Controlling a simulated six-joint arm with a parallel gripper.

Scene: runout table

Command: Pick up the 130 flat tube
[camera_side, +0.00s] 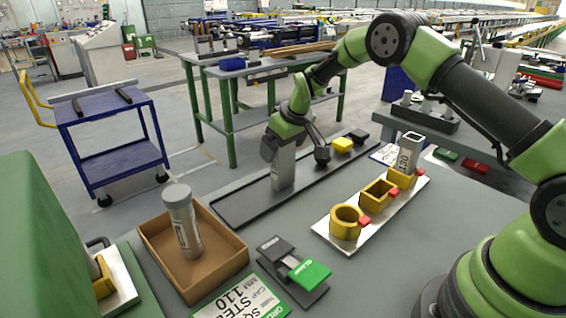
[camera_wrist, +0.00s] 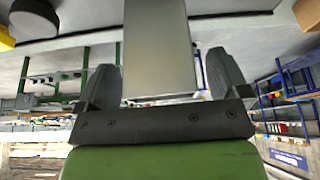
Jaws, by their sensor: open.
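A grey flat-sided tube (camera_side: 283,172) stands upright on the long black rack (camera_side: 238,205); no marking on it is readable. My gripper (camera_side: 294,146) is over its upper end, pointing down. In the wrist view the tube (camera_wrist: 158,45) rises between the two dark fingers of my gripper (camera_wrist: 160,72). The fingers are apart, with a gap on each side of the tube, so it is not clamped. The tube's top end is partly hidden by my gripper in the side view.
A white plate (camera_side: 325,228) bears yellow sockets, and a square tube (camera_side: 409,150) stands in the far one. A cardboard box (camera_side: 215,276) holds an upright round tube (camera_side: 184,222). A green-handled clamp (camera_side: 308,273) lies in front. Yellow (camera_side: 342,145) and black blocks sit at the rack's far end.

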